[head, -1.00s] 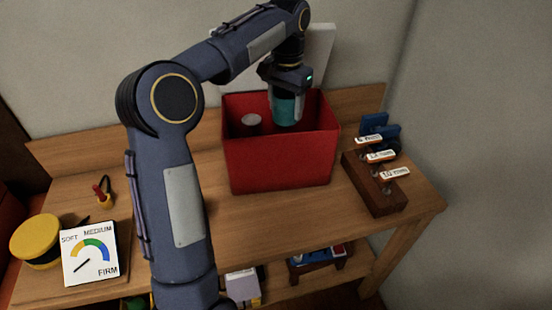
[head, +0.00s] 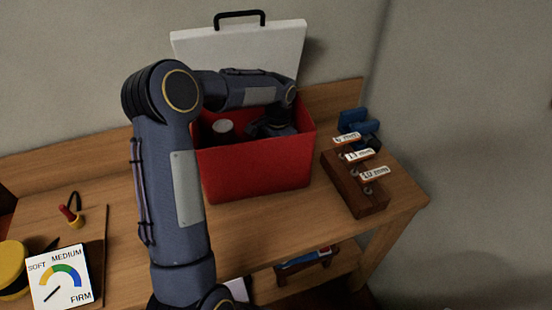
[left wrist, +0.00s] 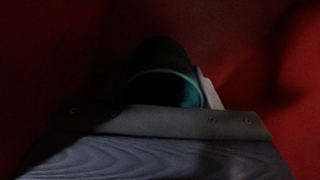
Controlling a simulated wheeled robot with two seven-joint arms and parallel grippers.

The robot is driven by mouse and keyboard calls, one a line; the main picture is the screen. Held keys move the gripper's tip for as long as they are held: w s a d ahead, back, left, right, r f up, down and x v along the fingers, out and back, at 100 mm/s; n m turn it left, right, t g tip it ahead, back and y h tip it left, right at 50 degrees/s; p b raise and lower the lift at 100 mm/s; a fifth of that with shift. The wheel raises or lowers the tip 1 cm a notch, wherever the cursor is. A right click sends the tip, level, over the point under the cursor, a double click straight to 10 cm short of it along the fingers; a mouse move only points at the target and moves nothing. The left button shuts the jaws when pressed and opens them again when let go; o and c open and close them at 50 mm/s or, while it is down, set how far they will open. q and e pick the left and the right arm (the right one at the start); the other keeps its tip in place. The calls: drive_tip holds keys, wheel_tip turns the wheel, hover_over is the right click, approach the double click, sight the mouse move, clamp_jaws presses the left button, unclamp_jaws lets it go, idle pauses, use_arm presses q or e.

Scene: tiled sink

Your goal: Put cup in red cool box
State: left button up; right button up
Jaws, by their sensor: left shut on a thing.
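The red cool box (head: 255,170) stands open on the wooden table. My left arm reaches over its side, and my left gripper (head: 272,125) is down inside it. The gripper is shut on the teal cup (left wrist: 165,73), whose round rim shows in the dark left wrist view between red walls. In the head view the cup is hidden by the gripper and the front wall. Whether the cup touches the floor of the box cannot be seen. My right gripper is not in view.
A can with a pale top (head: 222,127) stands inside the box on the left. The white lid (head: 245,52) stands upright behind. A dark wooden block (head: 350,185) with labelled pieces is to the right. A dial card (head: 60,277) lies at front left.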

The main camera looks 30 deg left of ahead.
use_arm(q)
wheel_tip(320, 180, down, 4)
drive_tip(key=shift+r, duration=0.1)
drive_tip(key=o, duration=1)
